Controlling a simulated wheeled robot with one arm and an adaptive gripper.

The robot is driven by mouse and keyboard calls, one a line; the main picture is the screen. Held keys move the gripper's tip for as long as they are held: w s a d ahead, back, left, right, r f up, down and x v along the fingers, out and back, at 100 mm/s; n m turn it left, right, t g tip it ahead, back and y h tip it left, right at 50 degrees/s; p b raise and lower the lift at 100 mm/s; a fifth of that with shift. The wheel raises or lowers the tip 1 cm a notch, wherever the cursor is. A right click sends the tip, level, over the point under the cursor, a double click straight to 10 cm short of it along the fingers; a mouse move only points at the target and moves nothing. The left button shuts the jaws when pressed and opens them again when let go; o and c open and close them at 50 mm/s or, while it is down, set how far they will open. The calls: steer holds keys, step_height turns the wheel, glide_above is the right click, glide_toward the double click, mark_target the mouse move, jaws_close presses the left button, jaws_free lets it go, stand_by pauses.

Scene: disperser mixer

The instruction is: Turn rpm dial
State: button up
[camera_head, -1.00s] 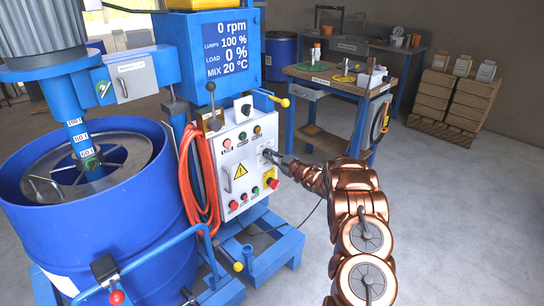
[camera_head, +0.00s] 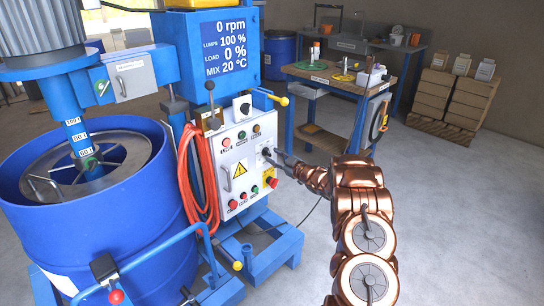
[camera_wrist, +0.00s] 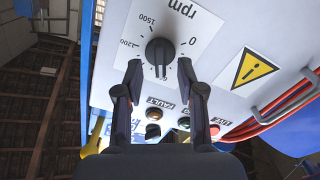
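The rpm dial (camera_wrist: 160,52) is a round black knob on a light scale plate with numbers including 0, 1200 and 1500. It also shows small on the control panel's right side in the head view (camera_head: 266,152). My gripper (camera_wrist: 160,73) is open in front of the panel, one dark fingertip at each side of the knob's lower part in the wrist view. Gaps show between the fingertips and the knob; I cannot tell whether the tips reach its depth. The screen (camera_head: 226,47) reads 0 rpm, load 0 %.
The grey control panel (camera_head: 239,134) also carries several buttons and a yellow warning sign (camera_wrist: 254,69). A red hose (camera_head: 203,185) hangs at its left. The blue drum (camera_head: 95,237) stands left.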

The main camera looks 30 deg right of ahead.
steer(key=v, duration=1)
steer(key=shift+w, duration=0.15)
step_height(320, 180, up, 13)
steer(key=a+m+g+h+p, duration=0.2)
steer(key=m+g+h+p, duration=0.2)
steer(key=g+h, duration=0.3)
steer(key=s+a+r+m+g+h+p, duration=0.1)
steer(key=s+a+r+m+h, duration=0.1)
steer(key=s+a+r, duration=0.3)
steer(key=s+a+r+g+y+p, duration=0.1)
steer(key=s+a+g, duration=0.2)
steer(key=s+a, duration=0.6)
steer(key=s+a+r+m+g+y+p, duration=0.1)
steer(key=s+a+g, duration=0.3)
steer(key=s+a, duration=0.6)
steer(key=s+a+r+m+g+y+p, duration=0.1)
steer(key=s+a+g+y+p, duration=0.2)
steer(key=s+a, duration=0.7)
steer(key=s+g, duration=0.1)
steer(key=s, duration=1.3)
steer(key=shift+s+a+r, duration=0.15)
steer(key=shift+r, duration=0.25)
